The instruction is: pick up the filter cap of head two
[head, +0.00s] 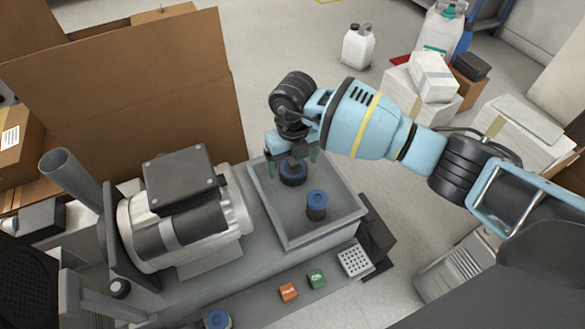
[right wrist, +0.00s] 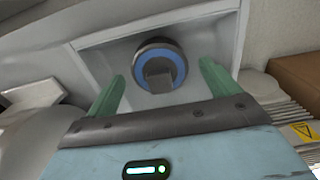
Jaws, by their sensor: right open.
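A round dark cap with a blue ring and a raised grey grip sits in a shallow grey tray (head: 335,232). It shows in the head view (head: 292,175) and in the right wrist view (right wrist: 160,66). My right gripper (head: 292,158) is over this cap, pointing down. A dark cylinder with a blue top (head: 316,204) stands nearer in the same tray. No label shows which is of head two. My left gripper is not in view.
A grey compressor motor (head: 180,225) stands left of the tray. An orange button (head: 289,292) and a green button (head: 316,278) lie in front, with another blue-topped part (head: 217,319) at the bottom edge. Cardboard (head: 140,95) stands behind. White boxes (head: 425,90) are at right.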

